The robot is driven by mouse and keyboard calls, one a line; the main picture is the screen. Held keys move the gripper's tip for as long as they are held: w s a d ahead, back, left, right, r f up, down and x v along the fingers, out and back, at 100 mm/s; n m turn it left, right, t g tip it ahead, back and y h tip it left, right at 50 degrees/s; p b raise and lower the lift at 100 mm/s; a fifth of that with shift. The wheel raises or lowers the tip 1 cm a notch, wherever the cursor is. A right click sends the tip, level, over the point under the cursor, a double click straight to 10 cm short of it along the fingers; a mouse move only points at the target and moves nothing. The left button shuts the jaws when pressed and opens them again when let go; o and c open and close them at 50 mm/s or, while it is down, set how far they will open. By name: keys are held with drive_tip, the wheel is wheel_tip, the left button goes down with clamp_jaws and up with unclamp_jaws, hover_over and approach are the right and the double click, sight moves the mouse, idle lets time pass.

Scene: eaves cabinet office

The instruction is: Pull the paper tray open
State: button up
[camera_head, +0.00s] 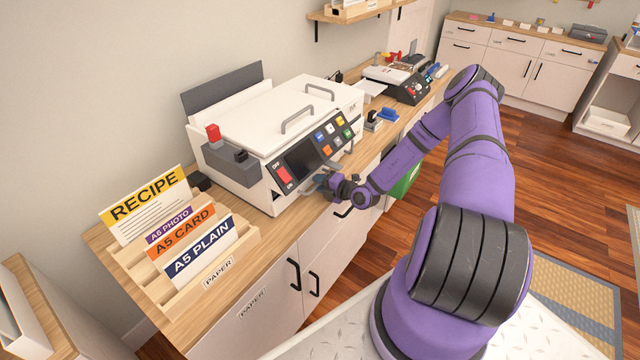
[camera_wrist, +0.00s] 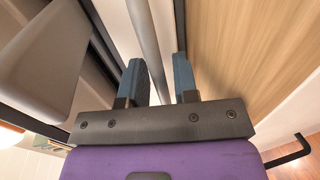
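The white printer (camera_head: 262,115) stands on the wooden counter, with a dark control panel on its sloped front. I cannot make out the outline of its paper tray in the head view; my gripper hides part of the lower front. My gripper (camera_head: 326,183) is low at the printer's front, close above the counter edge. In the wrist view my gripper (camera_wrist: 158,65) has its two blue fingers apart. A grey bar (camera_wrist: 145,35), which looks like a handle, runs between them, nearer the left finger. A gap shows between the bar and the right finger.
A wooden paper rack (camera_head: 190,285) with labelled cards stands left of the printer. A stamp and a blue item (camera_head: 388,115) lie to its right, with a second machine (camera_head: 400,80) beyond. Cabinet doors with black handles (camera_head: 314,284) are below the counter.

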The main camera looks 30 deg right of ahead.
clamp_jaws()
drive_tip(key=f+v, duration=0.2)
drive_tip(key=v, duration=1)
drive_tip(key=s+f+v, duration=0.1)
drive_tip(key=f+v, duration=0.2)
drive_tip(key=v, duration=0.8)
drive_tip(key=shift+s+d, duration=0.25)
drive_tip(key=shift+s, duration=0.15)
drive_tip(key=shift+r, duration=0.1)
drive_tip(key=shift+o, duration=1.3)
unclamp_jaws()
drive_tip(key=v, duration=1)
drive_tip(key=shift+s, duration=0.35)
drive_tip(key=shift+d, duration=0.1)
